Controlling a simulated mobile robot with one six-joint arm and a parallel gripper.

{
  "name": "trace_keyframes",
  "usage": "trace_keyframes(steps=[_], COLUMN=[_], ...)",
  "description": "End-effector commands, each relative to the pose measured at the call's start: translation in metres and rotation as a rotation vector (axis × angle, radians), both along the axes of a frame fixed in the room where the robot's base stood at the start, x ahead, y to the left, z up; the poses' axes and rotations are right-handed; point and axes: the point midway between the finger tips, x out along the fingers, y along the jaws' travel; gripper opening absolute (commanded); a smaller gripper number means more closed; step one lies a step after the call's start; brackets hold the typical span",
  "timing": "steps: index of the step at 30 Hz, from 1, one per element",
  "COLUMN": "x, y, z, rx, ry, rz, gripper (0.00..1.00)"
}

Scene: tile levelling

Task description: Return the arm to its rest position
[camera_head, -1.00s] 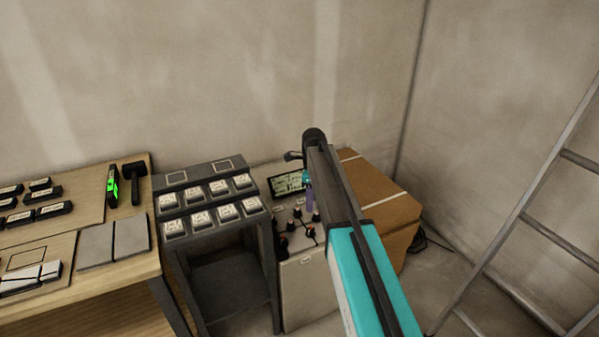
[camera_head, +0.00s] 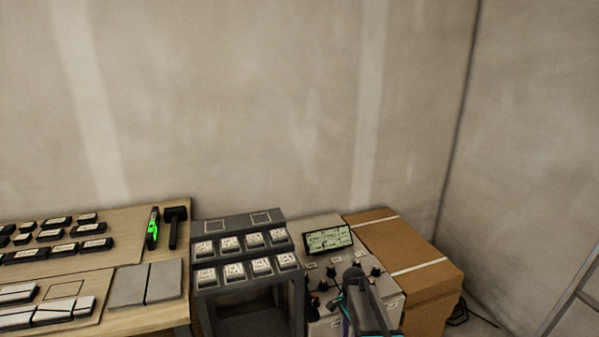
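My arm (camera_head: 367,305) shows at the bottom edge, right of centre, as a dark rounded joint and link with a little teal. It stands in front of the control box (camera_head: 392,287) and hides part of its knobs. My gripper's fingers cannot be made out; they are hidden by the arm or cut off by the lower edge. Nothing held can be seen.
A wooden bench (camera_head: 135,216) with labelled black blocks, tiles, a green-lit level (camera_head: 152,229) and a black mallet (camera_head: 174,226) is at left. A dark rack (camera_head: 237,224) of labelled switches stands beside it. A cardboard box (camera_head: 435,282) and ladder (camera_head: 572,297) are at right.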

Motion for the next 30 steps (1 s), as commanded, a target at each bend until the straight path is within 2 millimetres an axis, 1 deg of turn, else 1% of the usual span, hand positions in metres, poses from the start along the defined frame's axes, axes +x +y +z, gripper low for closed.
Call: trace_keyframes(steps=[1,6,11,15,23,24,26,30], x=[-0.019,-0.069,-0.117,-0.161,-0.243,-0.256,-0.275,-0.319], y=[0.000,0.000,-0.001,-0.001,-0.001,-0.001,-0.001,-0.001], z=[-0.012,-0.049,-0.079,-0.101,-0.133,-0.137,-0.142,-0.152], rx=[0.008,0.043,0.082,0.123,0.209,0.223,0.246,0.302], ry=[0.015,0.057,0.095,0.128,0.185,0.194,0.205,0.231], rz=[0.044,0.212,0.369,0.506,0.756,0.794,0.851,0.982], gripper=[0.43,0.43,0.43,0.43,0.43,0.43,0.43,0.43])
